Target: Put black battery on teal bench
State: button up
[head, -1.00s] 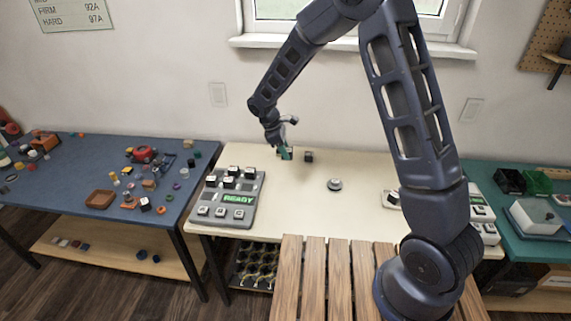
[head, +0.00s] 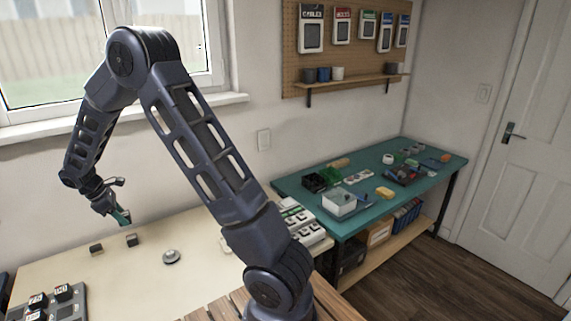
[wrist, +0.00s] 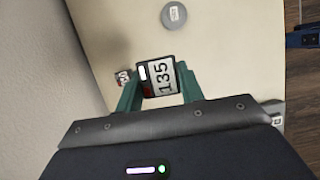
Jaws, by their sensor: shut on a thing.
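My gripper (head: 122,218) has teal fingers and hangs above the cream bench (head: 200,222) at the left of the head view. In the wrist view, my gripper (wrist: 160,88) is shut on a black block with a white label reading "135", which I take as the black battery (wrist: 161,77). In the head view the held block is too small to make out. The teal bench (head: 295,186) stands to the right, well away from my gripper.
The teal bench carries a black bin (head: 315,182), a pale box (head: 340,203), a yellow block (head: 385,193) and a dark tray (head: 405,175). Its front strip looks bare.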

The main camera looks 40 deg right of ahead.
jog(key=w+d+m, duration=0.1)
jog(key=w+d, duration=0.4)
jog(key=d, duration=0.8)
jog(key=w+d+m+g, duration=0.15)
jog(key=w+d, duration=0.35)
jog(key=d, duration=0.9)
jog(key=w+d+m, duration=0.2)
jog(key=w+d, duration=0.2)
jog(key=d, duration=0.9)
jog(key=m+g+y, duration=0.1)
jog(key=m, duration=0.3)
send_over(305, 196)
jog(key=w, duration=0.1)
jog(key=f, duration=1.9)
jog(key=shift+w+a+f, duration=0.15)
jog(key=shift+a+f, duration=0.25)
jog(key=shift+f, duration=0.1)
jog(key=o, duration=1)
jog(key=shift+o, duration=0.2)
